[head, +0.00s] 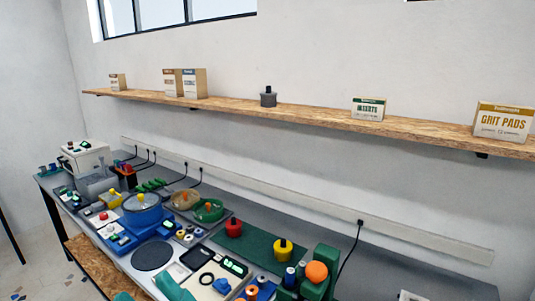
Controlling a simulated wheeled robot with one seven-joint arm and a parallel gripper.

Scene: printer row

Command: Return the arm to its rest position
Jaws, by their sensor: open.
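My gripper and arm do not show clearly anywhere in the head view. I cannot see where the arm is or what pose it has. The long grey bench (390,262) runs along the wall from the far left to the lower right, with many parts and devices on it.
A wooden shelf (320,119) with small boxes and a grey pot (268,98) spans the wall above the bench. A green mat (258,250) holds a red piece (233,228) and a yellow piece (283,250). A green device with an orange disc (316,272) stands at the front.

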